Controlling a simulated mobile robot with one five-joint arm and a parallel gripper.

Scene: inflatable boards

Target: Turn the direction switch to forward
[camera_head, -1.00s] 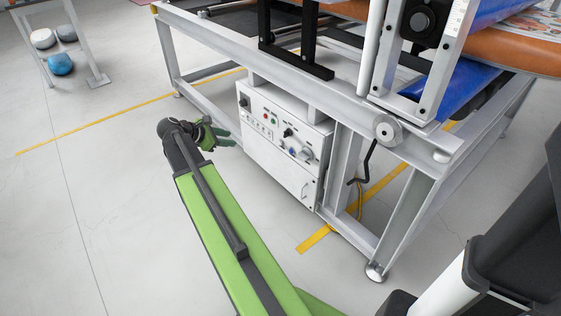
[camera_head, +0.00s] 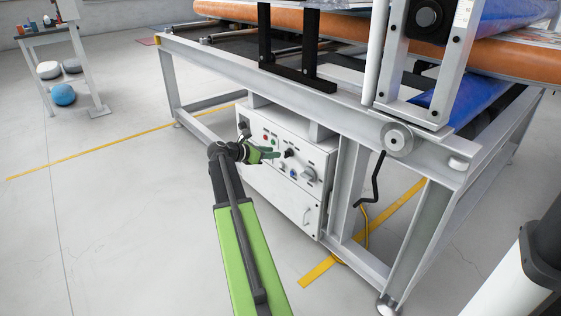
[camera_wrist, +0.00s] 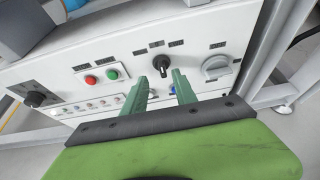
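A white control box (camera_head: 262,178) is mounted under the machine frame. A black rotary switch (camera_wrist: 158,66) with labels on both sides sits on its panel; it also shows in the head view (camera_head: 289,153). It is probably the direction switch, but the labels are too small to read. Its pointer direction is hard to make out. My gripper (camera_wrist: 160,79) is open, its green fingers pointing at the panel on either side of a line to this switch. The fingertips are close in front of and slightly below the switch. In the head view my gripper (camera_head: 272,154) is just left of it.
A red button (camera_wrist: 91,80) and a green button (camera_wrist: 112,74) are left of the switch. A grey dial (camera_wrist: 216,67) is to its right. Another black knob (camera_wrist: 38,99) is at the far left. A crank handle (camera_head: 372,188) hangs right of the box.

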